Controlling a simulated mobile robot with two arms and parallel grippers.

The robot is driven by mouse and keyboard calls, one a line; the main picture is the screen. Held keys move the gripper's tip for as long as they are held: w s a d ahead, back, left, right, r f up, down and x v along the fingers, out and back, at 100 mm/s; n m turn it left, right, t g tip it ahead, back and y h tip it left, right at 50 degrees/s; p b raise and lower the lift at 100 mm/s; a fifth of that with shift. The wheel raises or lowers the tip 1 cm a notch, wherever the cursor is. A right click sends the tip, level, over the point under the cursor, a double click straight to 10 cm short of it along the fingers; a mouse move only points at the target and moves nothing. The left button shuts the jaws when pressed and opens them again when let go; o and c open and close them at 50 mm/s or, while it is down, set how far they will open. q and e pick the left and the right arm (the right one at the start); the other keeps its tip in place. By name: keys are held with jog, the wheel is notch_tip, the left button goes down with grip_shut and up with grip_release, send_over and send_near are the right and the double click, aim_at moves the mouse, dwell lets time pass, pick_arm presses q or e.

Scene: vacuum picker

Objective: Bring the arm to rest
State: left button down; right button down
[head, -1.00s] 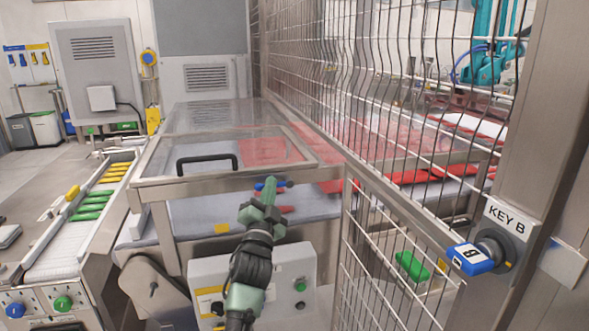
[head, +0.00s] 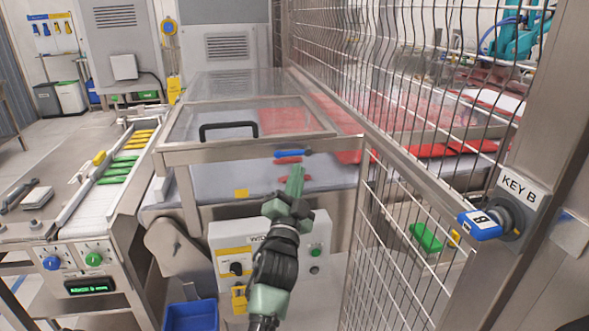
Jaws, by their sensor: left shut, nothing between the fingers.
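My left arm comes up from the bottom centre of the head view. Its gripper (head: 294,182) is shut and empty, pointing away from me. It shows in front of the machine's front frame, just below a small blue handle (head: 293,153) with a red piece under it. I cannot tell whether the gripper touches anything there. My right gripper is not in view.
A mesh fence (head: 400,130) and a post with a blue key (head: 480,224) marked B stand at the right. A clear-lidded machine (head: 255,150) is ahead, with a control box (head: 238,245) below it. A conveyor (head: 110,195) with green and yellow pieces is at the left. A blue bin (head: 190,315) is low down.

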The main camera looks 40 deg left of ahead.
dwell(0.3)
pick_arm(q)
jog(key=shift+f, duration=0.1)
jog(key=w+d+f+g+h, duration=0.2)
jog(key=d+f+h, duration=0.1)
jog(key=f, duration=0.8)
jog(key=w+d+f+g+h, duration=0.15)
jog(key=d+f, duration=0.25)
jog(key=f, duration=0.7)
jog(key=s+d+f+g+h+p, duration=0.1)
jog(key=s+d+f+g+h, duration=0.2)
jog(key=f, duration=0.8)
jog(key=s+d+f+g+h, duration=0.1)
jog(key=s+d+f+g, duration=0.2)
jog(key=f, duration=0.9)
jog(key=s+d+f+n+g+h, duration=0.1)
jog(key=s+d+f+g, duration=0.2)
jog(key=s+f, duration=1.05)
jog(key=s+d+f+g+h, duration=0.1)
jog(key=s+d+f+g, duration=0.15)
jog(key=s+f, duration=1.1)
jog(key=s+a+g, duration=0.1)
jog(key=s+g, duration=0.3)
jog(key=s, duration=1.6)
jog(key=shift+f+n+p, duration=0.15)
jog(key=shift+n+p, duration=0.25)
